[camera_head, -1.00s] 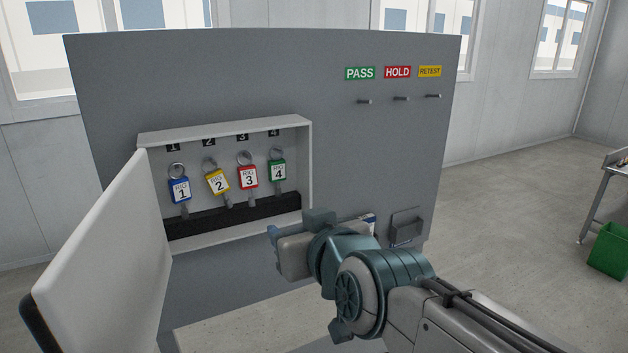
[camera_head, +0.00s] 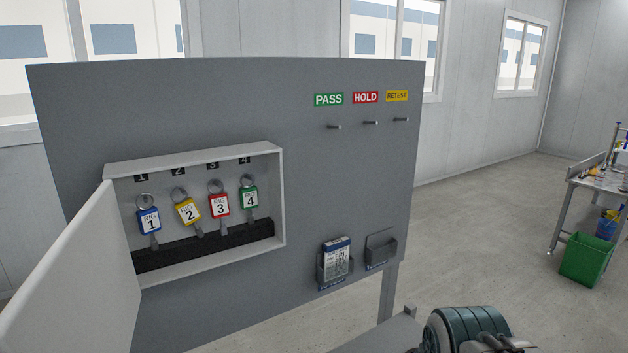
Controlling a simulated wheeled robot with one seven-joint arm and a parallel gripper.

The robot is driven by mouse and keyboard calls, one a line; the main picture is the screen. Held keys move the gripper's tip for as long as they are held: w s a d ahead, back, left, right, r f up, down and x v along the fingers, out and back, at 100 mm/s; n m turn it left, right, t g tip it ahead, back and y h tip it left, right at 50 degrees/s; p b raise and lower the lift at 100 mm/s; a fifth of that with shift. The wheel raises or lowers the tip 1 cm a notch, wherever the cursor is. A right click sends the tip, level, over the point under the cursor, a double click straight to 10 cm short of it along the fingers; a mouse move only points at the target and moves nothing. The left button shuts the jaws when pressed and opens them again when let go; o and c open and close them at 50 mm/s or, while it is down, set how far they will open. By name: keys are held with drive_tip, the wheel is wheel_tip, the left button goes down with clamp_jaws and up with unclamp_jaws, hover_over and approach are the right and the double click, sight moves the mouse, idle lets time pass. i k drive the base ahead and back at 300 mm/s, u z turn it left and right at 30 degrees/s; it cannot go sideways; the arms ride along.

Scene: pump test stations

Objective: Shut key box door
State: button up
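The key box (camera_head: 283,200) is a shallow white box on the grey panel, open to the front. Its white door (camera_head: 85,285) is hinged at the box's left edge and swung wide open toward me, its near part cut off by the picture's lower left. Inside hang a blue key tag 1 (camera_head: 150,221), a yellow tag 2 (camera_head: 188,212), a red tag 3 (camera_head: 220,206) and a green tag 4 (camera_head: 250,198), above a black strip.
The grey panel (camera_head: 340,190) carries PASS, HOLD and RETEST labels above three empty pegs. A holder with cards (camera_head: 337,262) and an empty holder (camera_head: 381,250) sit low on its right. A green bin (camera_head: 587,260) and a workbench (camera_head: 600,182) stand at the far right.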

sight(84, 296)
drive_tip(key=k, duration=0.5)
drive_tip(key=z, duration=0.8)
drive_tip(key=k, duration=1.35)
drive_tip(key=u, duration=1.35)
